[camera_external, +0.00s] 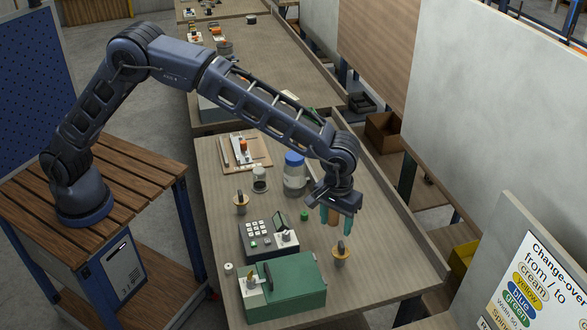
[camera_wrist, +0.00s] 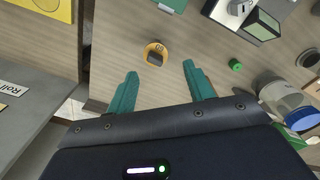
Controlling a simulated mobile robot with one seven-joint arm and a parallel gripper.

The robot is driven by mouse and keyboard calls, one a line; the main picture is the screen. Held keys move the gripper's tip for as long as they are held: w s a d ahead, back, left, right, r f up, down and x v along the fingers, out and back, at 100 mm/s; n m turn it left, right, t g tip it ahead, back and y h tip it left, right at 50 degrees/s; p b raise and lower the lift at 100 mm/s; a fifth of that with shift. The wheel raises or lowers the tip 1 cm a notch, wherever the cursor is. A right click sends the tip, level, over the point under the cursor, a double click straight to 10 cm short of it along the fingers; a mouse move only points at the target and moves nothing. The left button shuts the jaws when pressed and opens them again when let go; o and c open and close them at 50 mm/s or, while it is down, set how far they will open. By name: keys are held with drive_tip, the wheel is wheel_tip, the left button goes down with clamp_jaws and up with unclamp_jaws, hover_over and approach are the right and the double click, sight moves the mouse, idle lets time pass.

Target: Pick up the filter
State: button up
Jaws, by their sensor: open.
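A small round tan piece with a dark upright part (camera_external: 340,254), which may be the filter, stands on the bench just below and in front of my gripper (camera_external: 337,219). In the wrist view this piece (camera_wrist: 155,54) lies just beyond and between the two teal fingertips (camera_wrist: 160,70). My gripper is open, points down and holds nothing. It is above the bench and apart from the piece. A similar tan piece (camera_external: 240,203) stands farther left on the bench. I cannot tell for certain which thing is the filter.
A green machine (camera_external: 290,292) and a dark keypad unit (camera_external: 262,243) stand left of the piece. A small green cap (camera_external: 304,216) and a clear jar with a blue lid (camera_external: 294,174) are near my gripper. The bench's right side (camera_external: 395,255) is clear.

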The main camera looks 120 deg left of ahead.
hover_over(340, 256)
drive_tip(key=a, duration=0.2)
drive_tip(key=shift+n, duration=0.4)
wheel_tip(340, 256, down, 4)
drive_tip(key=shift+s+d+f, duration=0.1)
drive_tip(key=shift+d, duration=0.05)
wheel_tip(340, 256, down, 10)
drive_tip(key=shift+s+f, duration=0.1)
drive_tip(key=shift+f, duration=0.15)
drive_tip(key=c, duration=0.7)
drive_tip(key=shift+o, duration=0.2)
drive_tip(key=shift+r, duration=0.15)
